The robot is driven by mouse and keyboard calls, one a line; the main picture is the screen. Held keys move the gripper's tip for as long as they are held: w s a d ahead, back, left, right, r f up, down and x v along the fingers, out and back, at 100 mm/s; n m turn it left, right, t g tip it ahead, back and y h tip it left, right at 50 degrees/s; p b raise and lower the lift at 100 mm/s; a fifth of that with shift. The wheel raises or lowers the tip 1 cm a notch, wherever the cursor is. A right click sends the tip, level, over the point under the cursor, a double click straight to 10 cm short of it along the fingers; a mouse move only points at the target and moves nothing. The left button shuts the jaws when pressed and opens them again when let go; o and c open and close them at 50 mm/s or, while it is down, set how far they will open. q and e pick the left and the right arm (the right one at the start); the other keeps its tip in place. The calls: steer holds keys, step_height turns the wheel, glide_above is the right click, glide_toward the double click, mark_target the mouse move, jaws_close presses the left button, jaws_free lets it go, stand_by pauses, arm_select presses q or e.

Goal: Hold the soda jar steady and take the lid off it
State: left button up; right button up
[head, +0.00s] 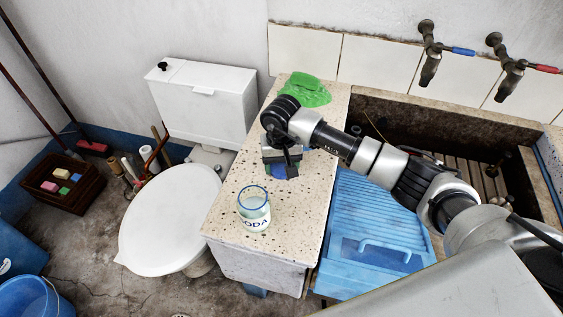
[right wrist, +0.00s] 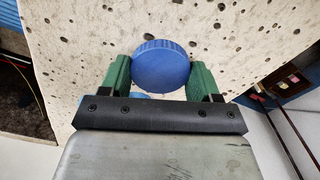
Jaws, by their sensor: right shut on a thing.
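The soda jar (head: 254,210) is clear with pale contents and a dark "SODA" label. It stands upright on the speckled stone slab, near its front end. Its mouth looks open with a blue rim. My right gripper (head: 281,168) is behind the jar, apart from it, over the slab. It is shut on the round blue lid (right wrist: 161,66), which sits between the green finger pads in the right wrist view. In the head view the lid (head: 278,171) is partly hidden by the gripper. My left gripper is not in view, and nothing holds the jar.
A green cloth (head: 304,90) lies at the slab's back. A blue ribbed washboard (head: 375,225) and the stone trough (head: 440,118) are to the right. A white toilet (head: 170,220) stands left. The slab's front and left edges are close to the jar.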

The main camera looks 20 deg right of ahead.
steer(key=shift+f+b, duration=0.25)
steer(key=shift+b, duration=0.05)
steer(key=o, duration=1)
steer(key=shift+r, duration=0.1)
